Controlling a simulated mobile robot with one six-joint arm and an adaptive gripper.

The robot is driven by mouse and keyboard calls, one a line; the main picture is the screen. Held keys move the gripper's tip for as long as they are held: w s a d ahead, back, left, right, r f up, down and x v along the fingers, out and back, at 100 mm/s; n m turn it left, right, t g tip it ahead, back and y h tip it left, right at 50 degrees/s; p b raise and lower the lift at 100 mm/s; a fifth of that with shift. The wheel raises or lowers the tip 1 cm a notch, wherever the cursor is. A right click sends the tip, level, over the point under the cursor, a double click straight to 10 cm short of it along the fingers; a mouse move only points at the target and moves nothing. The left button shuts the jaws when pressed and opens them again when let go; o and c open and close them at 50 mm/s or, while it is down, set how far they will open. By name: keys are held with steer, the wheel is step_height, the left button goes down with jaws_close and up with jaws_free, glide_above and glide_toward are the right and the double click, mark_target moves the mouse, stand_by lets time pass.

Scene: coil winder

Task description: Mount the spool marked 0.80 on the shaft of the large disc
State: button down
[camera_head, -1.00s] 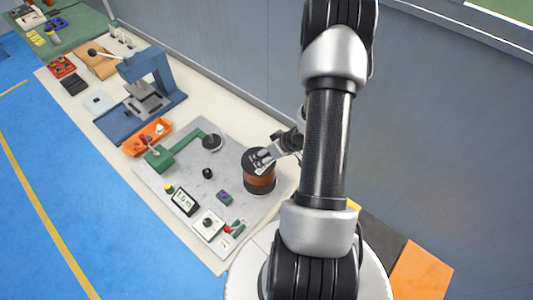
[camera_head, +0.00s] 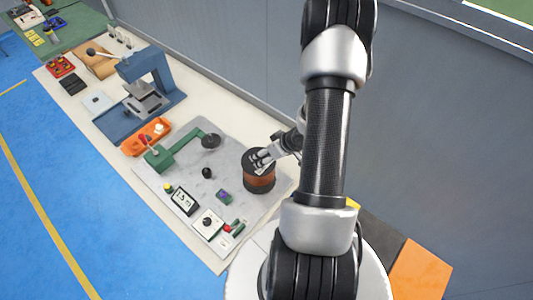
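A copper-coloured spool (camera_head: 259,178) with dark flanges stands at the right end of the grey winder plate (camera_head: 230,171). My gripper (camera_head: 262,158) is at the top of this spool, reaching in from the upper right. Its fingers are too small to tell whether they are open or shut on the spool. No 0.80 marking is readable. A smaller dark disc (camera_head: 210,141) sits at the end of the green arm (camera_head: 185,149). The large disc and its shaft cannot be told apart from the spool here.
The plate also carries a display (camera_head: 184,201), a control box with a knob (camera_head: 208,222), a red button (camera_head: 227,228) and a black knob (camera_head: 207,173). An orange tray (camera_head: 133,147) and a blue press (camera_head: 165,78) stand to the upper left. A grey wall runs behind the bench.

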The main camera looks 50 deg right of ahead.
steer(key=shift+f+b, duration=1.65)
steer(key=shift+f, duration=0.65)
steer(key=c, duration=0.7)
jaws_free()
steer(key=shift+r, duration=0.1)
steer(key=o, duration=0.4)
steer(key=shift+o, duration=0.2)
steer(key=shift+s+a, duration=0.1)
steer(key=v, duration=1.1)
steer(key=shift+s+r, duration=0.2)
steer(key=shift+r, duration=0.15)
